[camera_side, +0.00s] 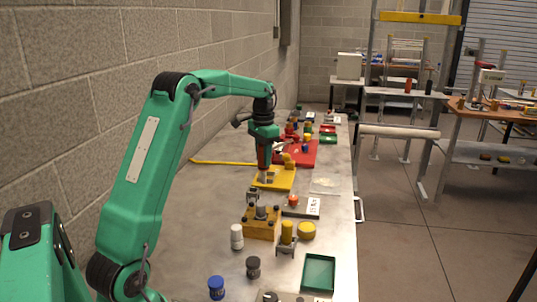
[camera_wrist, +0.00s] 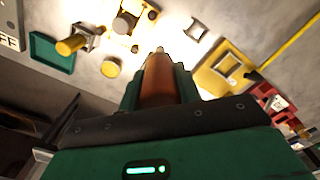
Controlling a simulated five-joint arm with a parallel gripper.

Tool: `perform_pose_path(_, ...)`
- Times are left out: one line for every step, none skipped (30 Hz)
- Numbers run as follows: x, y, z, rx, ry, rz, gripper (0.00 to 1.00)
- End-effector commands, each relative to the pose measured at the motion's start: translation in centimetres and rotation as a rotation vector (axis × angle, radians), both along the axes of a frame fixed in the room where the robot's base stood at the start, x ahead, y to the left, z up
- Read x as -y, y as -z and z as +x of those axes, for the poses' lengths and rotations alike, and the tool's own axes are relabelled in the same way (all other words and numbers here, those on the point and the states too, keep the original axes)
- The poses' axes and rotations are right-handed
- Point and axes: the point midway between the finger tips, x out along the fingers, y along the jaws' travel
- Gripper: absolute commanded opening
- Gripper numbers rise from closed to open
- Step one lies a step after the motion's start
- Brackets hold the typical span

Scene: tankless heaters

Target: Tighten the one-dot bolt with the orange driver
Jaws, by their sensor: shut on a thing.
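My gripper (camera_side: 264,148) is shut on the orange driver (camera_side: 265,158), which hangs roughly upright, tip down, over the yellow tray (camera_side: 286,183). In the wrist view the driver's orange-brown handle (camera_wrist: 158,80) sits between the green jaws, its small grey tip pointing away from the camera. The yellow tray shows at the right there (camera_wrist: 212,82), with a pale square frame (camera_wrist: 226,66) on it. A wooden block (camera_side: 262,232) with a grey cylinder and dark knobs stands nearer the side camera. I cannot make out a one-dot mark on any bolt.
A red tray (camera_side: 300,155) with small parts lies beyond the yellow one. A white bottle (camera_side: 237,236), a yellow cylinder (camera_side: 286,232), a blue jar (camera_side: 216,287) and a green tray (camera_side: 319,272) stand nearer. A concrete wall runs along the left.

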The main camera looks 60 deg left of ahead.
Motion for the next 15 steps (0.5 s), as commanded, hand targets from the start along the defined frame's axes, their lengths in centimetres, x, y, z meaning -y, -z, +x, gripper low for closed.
perform_pose_path(1.3, -0.5, -0.3, 0.004, 0.004, 0.002, 0.11)
perform_pose_path(2.1, -0.6, -0.4, 0.004, 0.005, 0.002, 0.11)
perform_pose_path(3.0, -0.8, -0.7, 0.003, 0.004, 0.001, 0.11)
perform_pose_path(3.7, -0.9, -0.9, 0.003, 0.005, 0.002, 0.11)
perform_pose_path(4.4, -1.0, -1.2, 0.003, 0.004, 0.002, 0.11)
perform_pose_path(5.3, -1.1, -1.5, 0.004, 0.004, 0.002, 0.11)
perform_pose_path(5.9, -1.2, -1.8, 0.004, 0.004, 0.002, 0.11)
perform_pose_path(6.6, -1.3, -2.0, 0.003, 0.004, 0.002, 0.11)
perform_pose_path(7.4, -1.4, -2.4, 0.003, 0.003, 0.002, 0.11)
perform_pose_path(8.0, -1.4, -2.7, 0.003, 0.004, 0.001, 0.11)
perform_pose_path(8.5, -1.4, -2.9, 0.004, 0.003, 0.002, 0.11)
perform_pose_path(9.1, -1.5, -3.3, 0.004, 0.003, 0.002, 0.11)
perform_pose_path(9.6, -1.5, -3.5, 0.003, 0.003, 0.001, 0.11)
perform_pose_path(10.0, -1.5, -3.7, 0.003, 0.003, 0.001, 0.11)
perform_pose_path(10.5, -1.5, -4.0, 0.002, 0.002, 0.001, 0.11)
